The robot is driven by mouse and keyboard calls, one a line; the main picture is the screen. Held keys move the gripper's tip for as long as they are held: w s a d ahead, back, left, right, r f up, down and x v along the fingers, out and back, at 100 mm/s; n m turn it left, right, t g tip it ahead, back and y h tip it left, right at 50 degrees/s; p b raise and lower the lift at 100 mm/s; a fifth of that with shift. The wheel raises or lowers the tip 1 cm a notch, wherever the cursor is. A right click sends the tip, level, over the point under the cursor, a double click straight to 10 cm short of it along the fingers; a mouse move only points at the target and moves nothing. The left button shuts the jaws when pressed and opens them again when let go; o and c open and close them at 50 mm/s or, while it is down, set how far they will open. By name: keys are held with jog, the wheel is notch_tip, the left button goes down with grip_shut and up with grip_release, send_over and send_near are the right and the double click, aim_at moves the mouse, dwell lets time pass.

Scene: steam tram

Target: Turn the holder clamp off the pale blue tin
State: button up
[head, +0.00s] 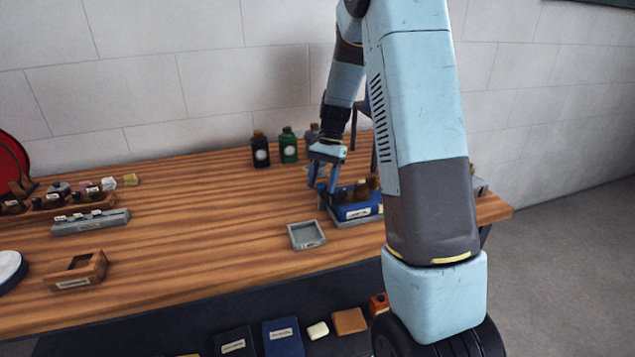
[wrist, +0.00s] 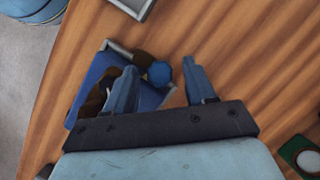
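A blue box-like tin with a pale label (head: 358,211) sits in a grey holder (head: 338,219) on the table. Brown rounded parts (head: 362,187) stand over it. In the wrist view, the blue tin (wrist: 150,99) shows under my fingers, with a grey holder edge (wrist: 118,48) beyond it. A round blue knob (wrist: 160,73) with a dark brown piece (wrist: 143,59) beside it lies between the fingertips; I cannot tell for sure which part is the clamp. My gripper (wrist: 160,76) is open, its fingers apart on either side of the knob. In the head view, my gripper (head: 322,186) is at the holder's left end.
An empty grey tray (head: 307,235) lies left of the holder. Dark and green bottles (head: 288,145) stand behind, near the wall. A wooden box (head: 76,271) and small racks (head: 90,222) are at the left. The table's middle is clear.

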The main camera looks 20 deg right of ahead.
jog(key=v, duration=1.3)
jog(key=shift+r, duration=0.35)
jog(key=shift+w, duration=0.1)
jog(key=s+a+r+n+t+h, duration=0.1)
jog(key=s+a+r+n+t, duration=0.1)
jog(key=s+r, duration=0.45)
jog(key=s+a+r+n+t+h, duration=0.1)
jog(key=s+a+r+n+t, duration=0.15)
jog(key=s, duration=0.65)
jog(key=s+a+n+t+h, duration=0.1)
jog(key=s+n+t, duration=0.3)
jog(key=s, duration=1.3)
jog(key=shift+n, duration=0.35)
